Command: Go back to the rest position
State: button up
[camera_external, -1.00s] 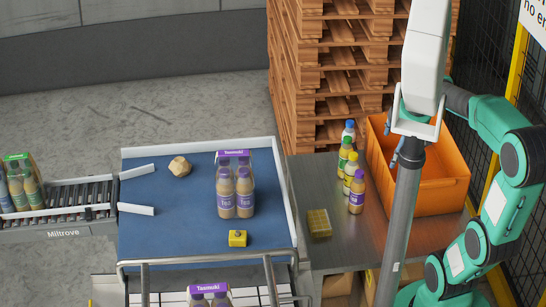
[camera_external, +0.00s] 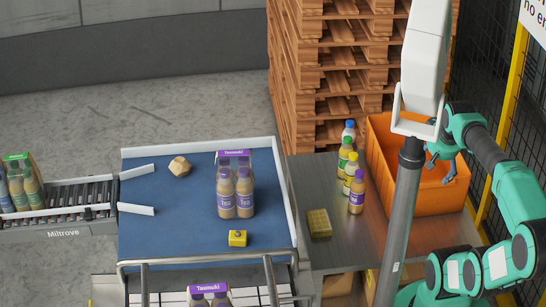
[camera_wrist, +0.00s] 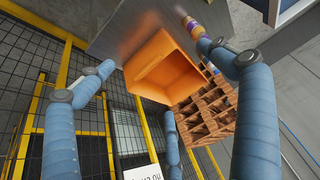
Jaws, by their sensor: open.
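My gripper (camera_external: 449,178) hangs over the right part of the orange crate in the external view, to the right of the grey post. In the wrist view my gripper (camera_wrist: 158,75) has its blue fingers spread wide with nothing between them. The orange crate (camera_wrist: 163,48) lies beyond the fingers there and looks empty in the part that shows. My arm is bent at the right of the external view, clear of the blue table.
The grey post (camera_external: 402,215) stands in front of the crate (camera_external: 390,150). Several loose bottles (camera_external: 356,192) and a yellow sponge-like block (camera_external: 319,223) are on the metal bench. The blue table (camera_external: 180,220) holds a bottle pack (camera_external: 235,190). Pallets (camera_external: 300,80) and a fence (camera_wrist: 100,115) stand nearby.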

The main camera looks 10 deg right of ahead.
notch_tip(320, 180, down, 5)
jog(key=b, duration=0.5)
jog(key=shift+f, duration=0.2)
